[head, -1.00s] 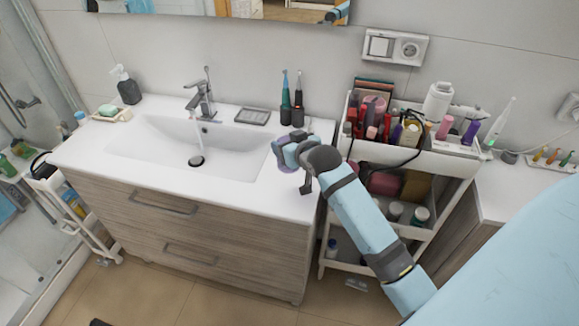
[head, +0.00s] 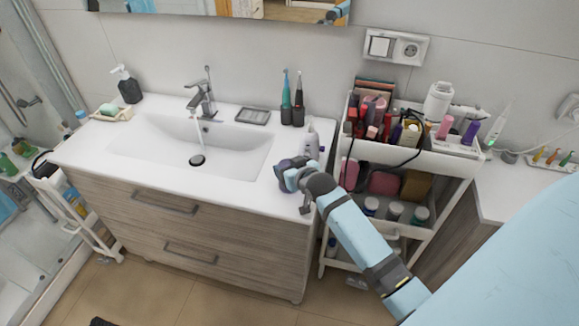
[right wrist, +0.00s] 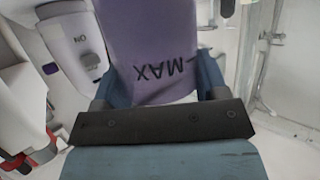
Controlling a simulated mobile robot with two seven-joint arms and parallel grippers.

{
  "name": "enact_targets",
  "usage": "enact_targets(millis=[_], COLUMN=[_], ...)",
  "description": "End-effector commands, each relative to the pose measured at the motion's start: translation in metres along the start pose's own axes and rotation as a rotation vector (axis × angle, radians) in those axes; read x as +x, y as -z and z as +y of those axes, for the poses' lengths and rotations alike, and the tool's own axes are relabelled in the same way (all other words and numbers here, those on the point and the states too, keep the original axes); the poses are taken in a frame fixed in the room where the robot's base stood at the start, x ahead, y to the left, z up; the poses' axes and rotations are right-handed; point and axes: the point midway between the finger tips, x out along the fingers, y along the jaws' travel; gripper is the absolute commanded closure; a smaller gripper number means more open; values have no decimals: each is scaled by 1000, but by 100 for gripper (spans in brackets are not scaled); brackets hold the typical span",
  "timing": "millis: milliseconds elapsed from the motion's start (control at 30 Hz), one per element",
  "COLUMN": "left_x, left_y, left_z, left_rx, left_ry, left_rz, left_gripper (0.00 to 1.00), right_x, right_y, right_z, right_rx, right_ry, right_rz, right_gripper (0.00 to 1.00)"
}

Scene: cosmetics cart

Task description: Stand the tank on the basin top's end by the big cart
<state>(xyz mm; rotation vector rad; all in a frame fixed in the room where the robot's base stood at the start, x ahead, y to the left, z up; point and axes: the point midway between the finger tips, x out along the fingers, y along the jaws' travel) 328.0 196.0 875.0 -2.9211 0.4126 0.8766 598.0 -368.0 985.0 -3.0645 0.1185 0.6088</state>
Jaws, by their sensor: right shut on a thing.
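The tank is purple and see-through with "MAX" marks, and it fills the middle of the right wrist view (right wrist: 155,50). My right gripper (right wrist: 158,85) is shut on it, with a blue finger on each side. In the head view my right gripper (head: 290,178) is low over the right end of the white basin top (head: 268,200), the end by the big cart (head: 440,160). Only a small purple-grey part of the tank shows there, and I cannot tell whether its base touches the top. My left gripper is not in view.
A grey-white device (head: 311,146) stands on the basin top just behind my right gripper. The sink bowl (head: 230,160) lies to the left. The top's front right corner is bare.

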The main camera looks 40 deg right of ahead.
Motion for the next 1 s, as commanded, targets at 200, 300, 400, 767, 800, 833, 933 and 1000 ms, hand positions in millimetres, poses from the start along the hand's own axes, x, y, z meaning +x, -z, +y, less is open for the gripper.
enact_targets(millis=[200, 300, 400, 767, 800, 833, 933, 1000], left_x=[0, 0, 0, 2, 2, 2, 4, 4], left_y=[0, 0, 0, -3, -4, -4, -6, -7], left_z=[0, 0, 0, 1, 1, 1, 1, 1], left_rx=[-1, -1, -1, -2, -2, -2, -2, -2], left_ry=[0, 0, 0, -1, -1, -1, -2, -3], left_rz=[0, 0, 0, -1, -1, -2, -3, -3], left_gripper=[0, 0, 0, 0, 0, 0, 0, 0], right_x=[1, 1, 1, -31, -40, -47, -69, -83], right_y=[-2, -2, -2, -1, -1, -1, -1, -1], right_z=[0, 0, 0, 0, 0, 0, 0, 0], right_rx=[0, 0, 0, 0, 0, 0, 0, 0], right_ry=[0, 0, 0, 0, 0, 0, 0, -1], right_rz=[0, 0, 0, 0, -1, -1, 0, -1], right_gripper=[13, 8, 8, 8, 8, 8, 8, 8])
